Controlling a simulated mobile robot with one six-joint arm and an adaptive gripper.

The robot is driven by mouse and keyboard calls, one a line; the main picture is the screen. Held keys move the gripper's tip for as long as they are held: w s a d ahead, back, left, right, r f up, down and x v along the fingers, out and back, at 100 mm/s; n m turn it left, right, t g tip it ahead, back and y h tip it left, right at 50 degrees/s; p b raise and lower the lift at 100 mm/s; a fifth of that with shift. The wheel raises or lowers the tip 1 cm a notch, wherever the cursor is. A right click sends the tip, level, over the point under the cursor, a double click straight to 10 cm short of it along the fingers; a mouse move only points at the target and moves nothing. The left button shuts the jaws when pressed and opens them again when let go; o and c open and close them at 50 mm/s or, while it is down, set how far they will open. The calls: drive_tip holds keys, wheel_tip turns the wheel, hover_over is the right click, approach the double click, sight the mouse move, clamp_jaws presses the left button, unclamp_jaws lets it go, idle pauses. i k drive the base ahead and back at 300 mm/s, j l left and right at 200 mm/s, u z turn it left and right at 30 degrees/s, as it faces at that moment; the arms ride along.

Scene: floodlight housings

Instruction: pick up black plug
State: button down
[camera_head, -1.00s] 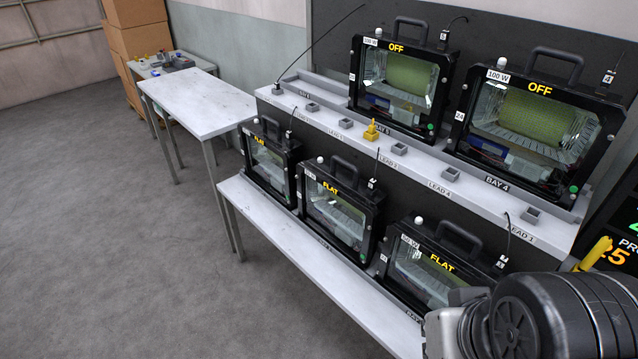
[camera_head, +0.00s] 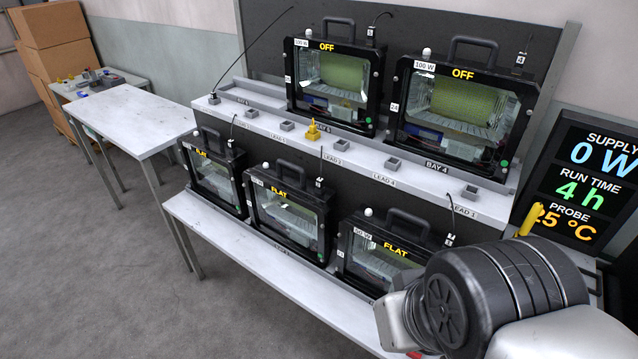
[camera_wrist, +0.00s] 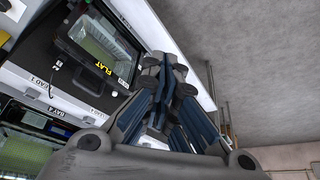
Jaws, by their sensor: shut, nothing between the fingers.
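No single thing stands out as the black plug. Small dark plug-like ends with thin black leads stand at the housings, one on the upper left housing (camera_head: 370,38) and one on the upper right housing (camera_head: 520,59). Similar ends stand by the lower housings (camera_head: 319,183). Another black lead (camera_head: 240,66) rises from the left end of the shelf. My gripper (camera_wrist: 168,72) is shut and empty in the wrist view, over the lower bench edge near a housing marked FLAT (camera_wrist: 92,42). In the head view my own arm hides the gripper.
A bare white table (camera_head: 135,118) is at left. A readout board (camera_head: 590,185) stands at right. Grey floor is free at front left.

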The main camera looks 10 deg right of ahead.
sight(319, 182)
drive_tip(key=i+j+z, duration=0.35)
drive_tip(key=i+j, duration=0.9)
drive_tip(key=i, duration=0.15)
